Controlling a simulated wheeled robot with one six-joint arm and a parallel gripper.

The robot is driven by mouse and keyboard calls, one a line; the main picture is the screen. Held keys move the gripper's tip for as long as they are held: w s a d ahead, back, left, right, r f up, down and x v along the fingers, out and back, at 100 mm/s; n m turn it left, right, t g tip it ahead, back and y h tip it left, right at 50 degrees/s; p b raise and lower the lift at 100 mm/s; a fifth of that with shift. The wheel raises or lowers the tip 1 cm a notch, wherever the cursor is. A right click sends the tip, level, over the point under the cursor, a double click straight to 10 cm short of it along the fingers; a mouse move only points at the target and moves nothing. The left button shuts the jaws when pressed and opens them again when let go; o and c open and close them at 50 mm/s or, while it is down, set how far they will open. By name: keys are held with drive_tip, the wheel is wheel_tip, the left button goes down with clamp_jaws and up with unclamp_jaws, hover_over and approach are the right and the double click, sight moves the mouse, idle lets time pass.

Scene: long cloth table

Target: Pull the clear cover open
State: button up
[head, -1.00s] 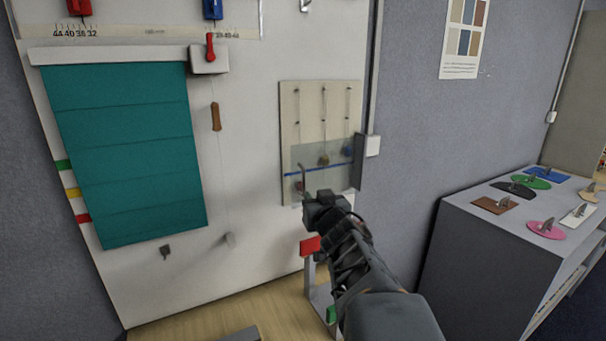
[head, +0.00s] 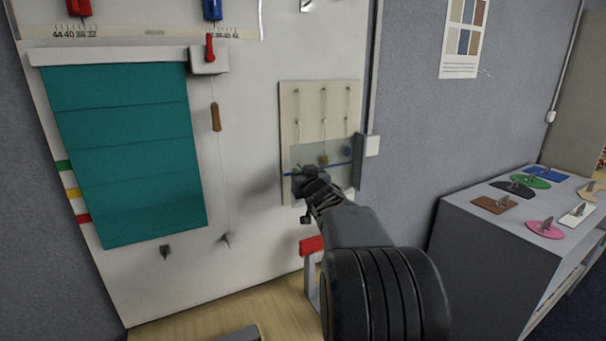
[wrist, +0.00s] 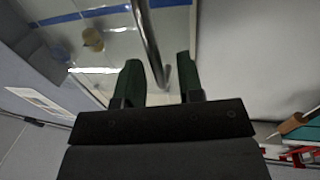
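The clear cover (head: 335,155) is a see-through pane with a blue stripe, over the lower part of a beige panel (head: 315,100) on the wall board. It lies flat along the panel, with knobs showing behind it. My gripper (head: 298,174) is at its left edge in the head view, hiding that edge and the handle. In the wrist view the cover (wrist: 108,50) is at upper left, and a curved metal handle (wrist: 148,35) runs down between my gripper's fingers (wrist: 158,68). The fingers are apart, with gaps showing beside the handle.
A teal blind (head: 130,150) hangs left of the panel, with a cord and brown toggle (head: 215,117) between them. A dark bracket (head: 358,160) stands at the cover's right edge. A grey cabinet (head: 480,245) with several coloured pieces is at right.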

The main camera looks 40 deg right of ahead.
drive_tip(key=shift+w, duration=0.3)
clamp_jaws()
idle(0.4)
